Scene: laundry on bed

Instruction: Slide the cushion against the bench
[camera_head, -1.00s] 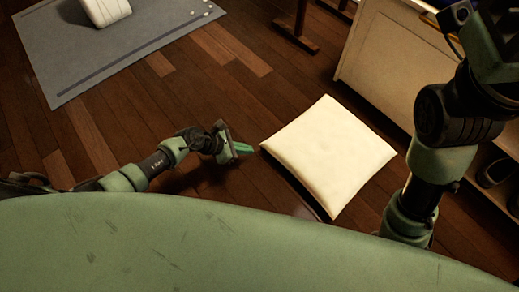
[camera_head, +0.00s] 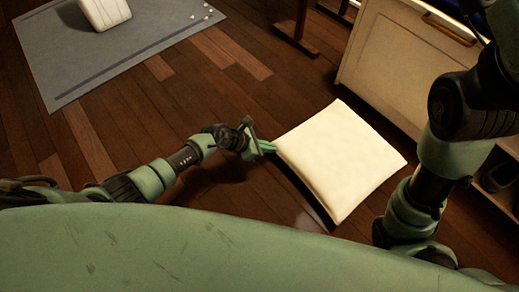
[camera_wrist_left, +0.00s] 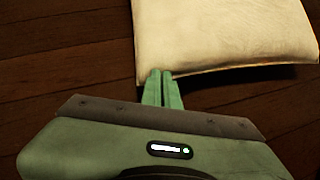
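The cream square cushion (camera_head: 340,160) lies on the wood floor in the head view, with a dark shadow along its near left edge. It also fills the top of the left wrist view (camera_wrist_left: 225,35). My left gripper (camera_head: 268,147) is at the cushion's left corner. In the left wrist view its two green fingers (camera_wrist_left: 163,88) are together, with their tips at the cushion's edge, touching or nearly touching it. They hold nothing. The bench (camera_head: 395,65), a pale cabinet-like piece, stands beyond the cushion at the upper right. My right arm rises at the right; its gripper is out of view.
A grey mat (camera_head: 150,50) with a white object (camera_head: 105,12) lies at the upper left. Dark wooden legs (camera_head: 295,35) stand at the top middle. A dark shoe-like thing (camera_head: 497,176) sits on a low shelf at the right. The floor left of the cushion is clear.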

